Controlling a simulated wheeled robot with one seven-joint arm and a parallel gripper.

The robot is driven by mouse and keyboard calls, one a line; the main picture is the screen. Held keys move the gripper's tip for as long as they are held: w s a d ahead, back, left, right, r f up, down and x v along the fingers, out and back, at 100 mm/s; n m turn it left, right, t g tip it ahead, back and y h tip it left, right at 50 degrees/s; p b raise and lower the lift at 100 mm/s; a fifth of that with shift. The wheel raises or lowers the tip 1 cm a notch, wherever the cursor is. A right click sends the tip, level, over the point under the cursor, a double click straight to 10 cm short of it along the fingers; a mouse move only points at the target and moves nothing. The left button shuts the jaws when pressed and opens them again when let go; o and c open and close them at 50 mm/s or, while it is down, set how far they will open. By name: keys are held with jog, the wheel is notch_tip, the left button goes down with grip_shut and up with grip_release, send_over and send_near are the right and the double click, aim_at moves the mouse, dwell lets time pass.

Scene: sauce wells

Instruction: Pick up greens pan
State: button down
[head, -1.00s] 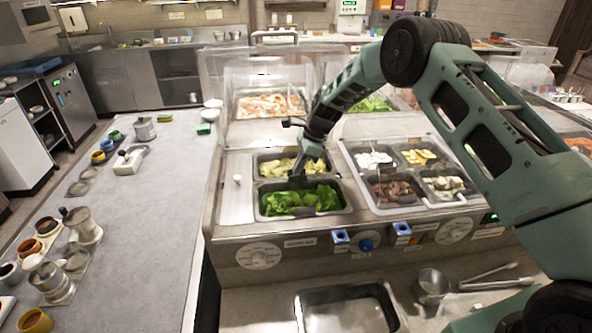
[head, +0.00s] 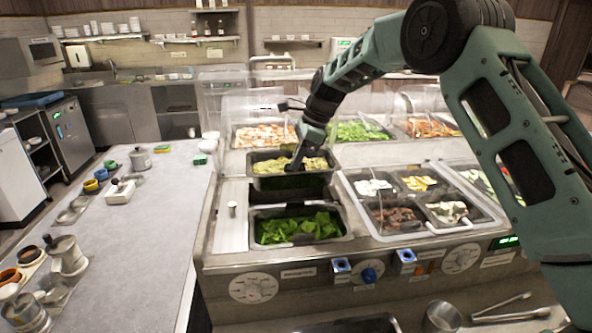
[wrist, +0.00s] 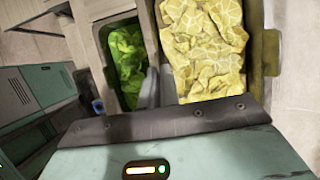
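The pan of yellow-green leafy pieces (head: 268,182) hangs raised above the counter in the head view. Its rim also shows at the right of the wrist view (wrist: 268,52). My gripper (head: 297,164) reaches down at this pan's near right side and appears shut on its wall. In the wrist view a grey finger (wrist: 150,90) lies against the pan's side; the other finger is hidden by the food. The pan of bright green leaves (head: 300,242) sits in the front well, apart from my gripper. It also shows left of the finger in the wrist view (wrist: 104,45).
A dark open well (head: 290,197) lies under the raised pan. A group of small pans (head: 383,229) is to the right. Clear guards and more food pans (head: 362,131) stand behind. The long grey table (head: 150,235) at left has free room in its middle.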

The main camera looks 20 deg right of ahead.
jog(key=s+a+b, duration=0.2)
jog(key=s+b, duration=0.3)
jog(key=s, duration=1)
jog(key=shift+s+b, duration=0.3)
jog(key=shift+s, duration=0.15)
